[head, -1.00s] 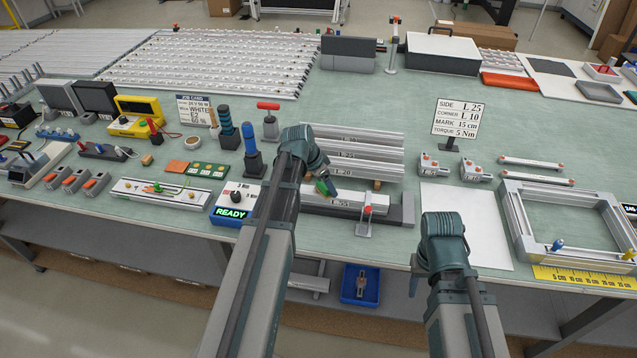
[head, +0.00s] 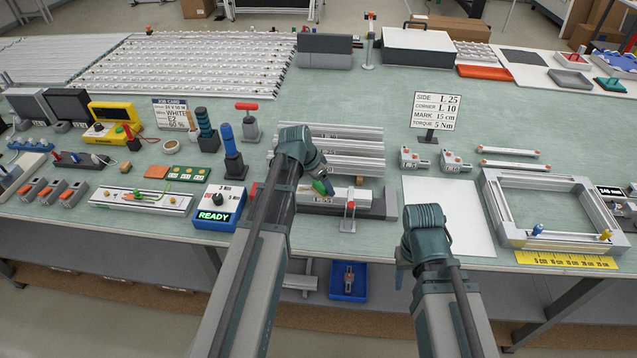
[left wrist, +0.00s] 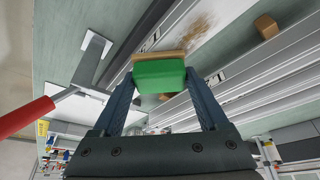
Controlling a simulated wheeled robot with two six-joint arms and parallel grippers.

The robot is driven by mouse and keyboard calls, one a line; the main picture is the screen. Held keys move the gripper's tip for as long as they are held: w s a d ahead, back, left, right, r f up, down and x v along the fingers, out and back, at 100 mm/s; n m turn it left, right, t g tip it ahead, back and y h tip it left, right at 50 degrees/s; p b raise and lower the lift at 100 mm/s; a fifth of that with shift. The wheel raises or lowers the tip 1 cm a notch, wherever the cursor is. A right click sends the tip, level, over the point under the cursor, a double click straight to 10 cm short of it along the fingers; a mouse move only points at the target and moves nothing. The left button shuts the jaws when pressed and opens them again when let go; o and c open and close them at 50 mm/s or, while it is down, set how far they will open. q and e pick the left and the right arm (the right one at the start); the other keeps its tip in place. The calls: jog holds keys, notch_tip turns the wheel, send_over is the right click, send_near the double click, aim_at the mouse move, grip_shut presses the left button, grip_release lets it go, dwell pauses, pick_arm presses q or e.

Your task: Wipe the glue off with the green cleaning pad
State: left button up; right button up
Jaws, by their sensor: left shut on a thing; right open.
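My left gripper (head: 320,184) is shut on the green cleaning pad (left wrist: 160,73), which has a tan layer on its far face. It holds the pad over the aluminium profile marked L 55 (head: 345,195) near the front of the bench. In the left wrist view a brown smear (left wrist: 195,28), looking like glue, lies on a profile just beyond the pad. Whether the pad touches the profile is unclear. My right gripper (head: 402,268) is open, low at the bench's front edge; its fingers are mostly hidden.
A READY box (head: 218,206) is to the left, a white sheet (head: 450,215) and an aluminium frame (head: 555,243) to the right.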

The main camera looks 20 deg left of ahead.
aim_at(312, 187)
pick_arm(q)
jog(key=shift+s+a+f, duration=0.1)
jog(key=shift+s+a, duration=0.15)
jog(key=shift+a, duration=0.7)
jog(key=shift+s+a, duration=0.2)
jog(key=shift+a, duration=0.75)
jog(key=shift+s+a, duration=0.25)
jog(key=shift+a, duration=0.75)
jog(key=shift+s+a, duration=0.2)
jog(key=shift+a, duration=0.75)
jog(key=shift+r, duration=0.2)
notch_tip(312, 187, up, 6)
jog(key=p, duration=0.6)
jog(key=shift+d, duration=0.1)
jog(key=shift+w, duration=0.1)
notch_tip(312, 187, up, 3)
jog(key=p, duration=0.3)
